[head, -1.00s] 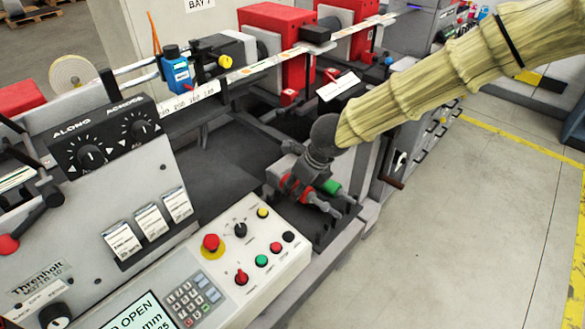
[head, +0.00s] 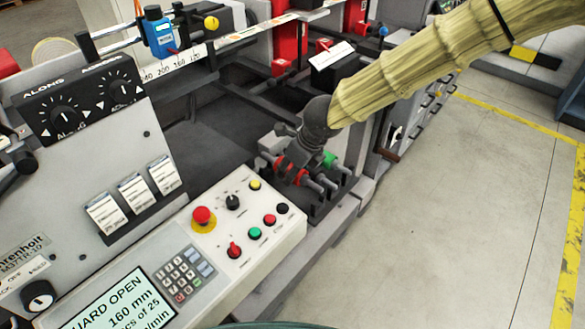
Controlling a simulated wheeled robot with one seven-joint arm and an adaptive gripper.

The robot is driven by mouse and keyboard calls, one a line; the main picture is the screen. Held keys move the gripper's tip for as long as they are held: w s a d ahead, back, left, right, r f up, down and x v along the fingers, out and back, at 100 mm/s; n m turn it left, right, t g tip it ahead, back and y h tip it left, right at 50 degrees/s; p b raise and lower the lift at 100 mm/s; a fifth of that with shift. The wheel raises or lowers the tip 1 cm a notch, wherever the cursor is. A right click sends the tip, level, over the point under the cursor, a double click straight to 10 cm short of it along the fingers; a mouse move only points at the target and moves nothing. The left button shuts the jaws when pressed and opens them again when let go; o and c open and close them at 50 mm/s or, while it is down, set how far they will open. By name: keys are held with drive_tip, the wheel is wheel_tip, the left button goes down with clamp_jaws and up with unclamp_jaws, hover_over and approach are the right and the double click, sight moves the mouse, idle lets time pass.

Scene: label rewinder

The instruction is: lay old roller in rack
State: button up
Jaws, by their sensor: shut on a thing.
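My gripper (head: 293,172) is over the dark rack (head: 322,208) at the front right corner of the machine, behind the button panel. It is shut on the old roller, which is mostly hidden by the fingers. Red parts (head: 321,181) show beside and below the fingers, but I cannot tell which belong to the held roller and which to the rack. A green piece (head: 330,158) shows just right of the gripper. Whether the held roller touches the rack is unclear.
The button panel (head: 245,225) with a red emergency stop (head: 203,216) lies left of and in front of the rack. A ruled bar (head: 190,68) and a blue sensor (head: 158,36) stand behind. The floor to the right is clear.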

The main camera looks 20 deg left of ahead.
drive_tip(key=shift+f+b, duration=1.3)
drive_tip(key=shift+f, duration=1.1)
drive_tip(key=shift+f, duration=0.25)
drive_tip(key=o, duration=1.4)
drive_tip(key=shift+r+p, duration=4.25)
drive_tip(key=shift+p, duration=0.15)
